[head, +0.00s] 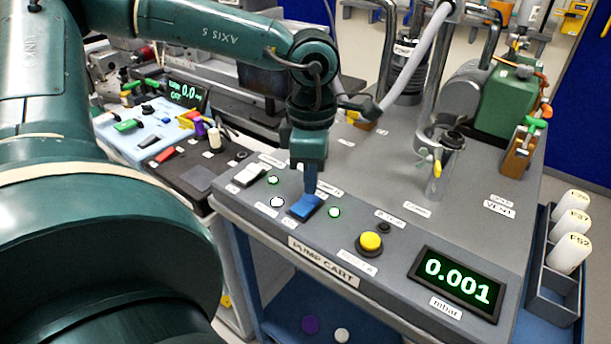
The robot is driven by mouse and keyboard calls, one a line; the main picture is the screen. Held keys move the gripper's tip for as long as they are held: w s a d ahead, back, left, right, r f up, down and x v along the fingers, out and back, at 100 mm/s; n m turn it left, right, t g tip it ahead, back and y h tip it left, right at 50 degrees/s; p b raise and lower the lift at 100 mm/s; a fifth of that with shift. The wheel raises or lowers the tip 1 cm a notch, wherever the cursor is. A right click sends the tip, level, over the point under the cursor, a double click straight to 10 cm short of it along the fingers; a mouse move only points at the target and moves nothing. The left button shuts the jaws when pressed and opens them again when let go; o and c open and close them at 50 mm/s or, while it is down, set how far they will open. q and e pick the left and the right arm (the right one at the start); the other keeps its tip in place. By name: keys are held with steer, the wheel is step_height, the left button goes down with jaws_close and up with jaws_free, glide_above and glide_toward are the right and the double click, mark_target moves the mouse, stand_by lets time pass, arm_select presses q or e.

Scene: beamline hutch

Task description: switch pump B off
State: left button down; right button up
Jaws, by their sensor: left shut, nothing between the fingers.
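The pump cart's grey control panel (405,262) is in the middle of the head view. It has a white rocker switch (250,175) and a blue rocker switch (306,207). A green lamp (273,180) is lit by the white switch, and another green lamp (334,212) is lit by the blue one. The small labels by the switches are too blurred to read surely. My left gripper (310,190) is shut and empty, pointing down with its tips at the far edge of the blue switch. I cannot tell whether they touch. My right gripper is out of view.
A yellow button (370,243) and a display (457,283) reading 0.001 mbar are to the right on the panel. A metal pipe fitting (440,165) and a green pump (500,100) stand behind. White cylinders (569,253) stand in a rack at right.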

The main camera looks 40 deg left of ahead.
mark_target(310, 198)
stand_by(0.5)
arm_select(q)
steer(key=shift+f+b, duration=0.95)
steer(key=shift+b, duration=0.1)
stand_by(0.4)
steer(key=shift+r+p, duration=1.95)
steer(key=shift+r, duration=1.65)
steer(key=shift+f, duration=0.1)
